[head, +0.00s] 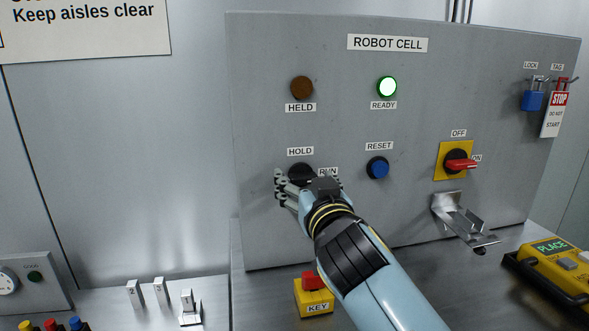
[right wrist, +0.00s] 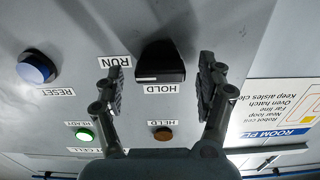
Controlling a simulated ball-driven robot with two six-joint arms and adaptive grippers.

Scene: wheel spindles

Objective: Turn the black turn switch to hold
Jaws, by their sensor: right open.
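The black turn switch (head: 300,170) sits on the grey ROBOT CELL panel, under the HOLD label (head: 300,151) and left of the RUN label (head: 328,172). My right gripper (head: 297,184) is at the switch in the head view and hides part of it. In the upside-down right wrist view the switch (right wrist: 163,60) shows between the two fingers of my open right gripper (right wrist: 162,80), with gaps on both sides. Which label the switch points at is hard to tell. The brown HELD lamp (head: 302,87) is dark and the READY lamp (head: 387,87) is lit. My left gripper is out of view.
The blue RESET button (head: 377,167) is right of the switch. Farther right are a red rotary handle (head: 460,165) and a metal bracket (head: 462,222). Below stand a yellow KEY box (head: 314,300) and a yellow pendant (head: 555,268). The panel left of the switch is clear.

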